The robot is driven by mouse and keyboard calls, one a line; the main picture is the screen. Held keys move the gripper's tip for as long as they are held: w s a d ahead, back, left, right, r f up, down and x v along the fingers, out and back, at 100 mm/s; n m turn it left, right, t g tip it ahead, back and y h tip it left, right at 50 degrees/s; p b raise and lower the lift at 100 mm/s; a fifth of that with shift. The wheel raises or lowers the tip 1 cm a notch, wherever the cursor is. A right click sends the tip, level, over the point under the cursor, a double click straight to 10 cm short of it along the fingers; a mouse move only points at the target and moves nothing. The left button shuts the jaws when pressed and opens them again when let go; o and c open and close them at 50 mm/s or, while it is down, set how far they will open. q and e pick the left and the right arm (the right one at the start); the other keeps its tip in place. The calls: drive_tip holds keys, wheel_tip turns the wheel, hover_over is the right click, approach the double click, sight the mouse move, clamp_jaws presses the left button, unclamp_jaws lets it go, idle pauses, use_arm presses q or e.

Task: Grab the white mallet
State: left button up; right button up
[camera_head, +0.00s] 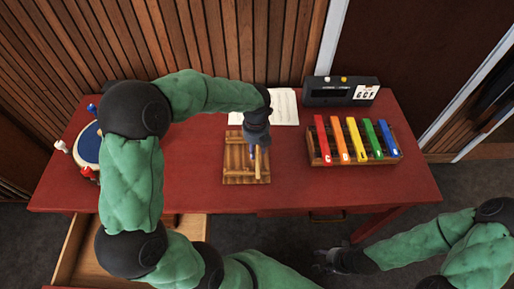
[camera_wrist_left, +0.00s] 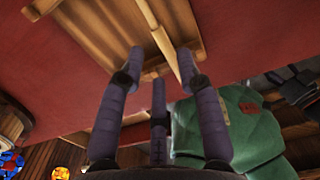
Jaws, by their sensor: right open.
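A pale stick (camera_head: 257,163), which looks like a mallet handle, lies on a slatted wooden tray (camera_head: 232,178). In the left wrist view the stick (camera_wrist_left: 166,42) runs down toward the gripper, its near end close to the right-hand finger. No white mallet head shows clearly on it. My left gripper (camera_head: 259,146) is over the tray from above; in the wrist view its fingers (camera_wrist_left: 160,72) are spread, with no clear grip on the stick. My right gripper (camera_head: 326,261) is open and empty, low in front of the red table.
The red table (camera_head: 200,188) holds a blue-topped drum (camera_head: 88,146) with blue, white and red knob-like pieces around it. A paper sheet (camera_head: 285,106), a dark box (camera_head: 341,91) and a coloured-bar xylophone (camera_head: 354,140) stand behind and right. An open drawer (camera_head: 72,255) juts out front left.

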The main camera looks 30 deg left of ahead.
sight(257, 156)
use_arm(q)
wheel_tip(257, 156, down, 5)
drive_tip(key=b, duration=0.2)
drive_tip(key=shift+f+b, duration=0.15)
drive_tip(key=shift+b, duration=0.25)
clamp_jaws()
